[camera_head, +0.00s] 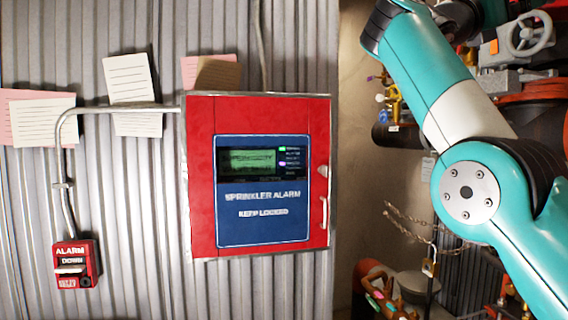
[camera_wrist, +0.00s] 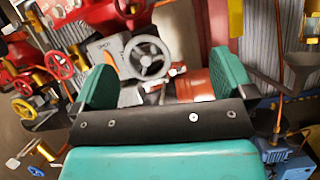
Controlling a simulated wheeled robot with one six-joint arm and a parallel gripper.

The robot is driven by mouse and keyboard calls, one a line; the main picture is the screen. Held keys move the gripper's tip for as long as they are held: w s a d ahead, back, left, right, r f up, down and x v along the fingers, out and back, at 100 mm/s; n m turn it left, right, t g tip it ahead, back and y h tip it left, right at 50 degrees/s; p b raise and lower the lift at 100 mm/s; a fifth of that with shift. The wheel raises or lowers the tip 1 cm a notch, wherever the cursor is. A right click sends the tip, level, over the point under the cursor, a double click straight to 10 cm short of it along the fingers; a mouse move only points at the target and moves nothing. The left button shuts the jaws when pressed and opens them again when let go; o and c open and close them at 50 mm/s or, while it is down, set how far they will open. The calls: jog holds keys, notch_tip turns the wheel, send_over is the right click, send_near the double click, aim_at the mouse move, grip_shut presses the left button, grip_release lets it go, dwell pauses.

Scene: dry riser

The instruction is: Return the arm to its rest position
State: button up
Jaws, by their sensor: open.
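My teal arm fills the right side of the head view, with a white band and a round grey joint cap. Its upper part runs to the top edge, and the gripper itself does not show there. In the wrist view, my gripper (camera_wrist: 161,66) has its two teal fingers spread apart. I see nothing held between them. Behind the gap are a grey valve handwheel (camera_wrist: 149,57) and a grey box. I cannot tell how far they are from the fingertips.
A red sprinkler alarm cabinet (camera_head: 202,170) is on the corrugated wall, left of my arm. A red alarm pull box (camera_head: 76,264) is lower left. Red handwheels (camera_wrist: 59,65) show in the wrist view.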

jog(key=w+a+f+n+t+y+p, duration=0.1)
jog(key=w+a+n+t+y, duration=0.6)
jog(key=n, duration=0.5)
jog(key=w+a+n+t+y+p, duration=0.1)
jog(key=w+a+n+t+y, duration=0.15)
jog(key=w+n+t, duration=0.6)
jog(key=s+a+f+n+g+y+p, duration=0.2)
jog(key=a+f+n+g+y, duration=0.15)
jog(key=f+n+y, duration=0.5)
jog(key=s+a+f+n+g+y+p, duration=0.15)
jog(key=a+f+n+y, duration=0.3)
jog(key=n, duration=0.75)
jog(key=s+a+f+n+g+y+p, duration=0.1)
jog(key=s+a+f+n+g+y, duration=0.25)
jog(key=s+f+n+g, duration=0.9)
jog(key=s+f+n, duration=0.1)
jog(key=s+f, duration=0.3)
jog(key=s+a+f+n+g+p, duration=0.1)
jog(key=s+f+n, duration=0.2)
jog(key=s, duration=1)
jog(key=s+f+n+g, duration=0.1)
jog(key=s+f+n, duration=0.1)
jog(key=s+f, duration=0.5)
jog(key=shift+s+a+f+n+g+p, duration=0.25)
jog(key=shift+s+f+n+g+p, duration=0.1)
jog(key=shift+s, duration=0.6)
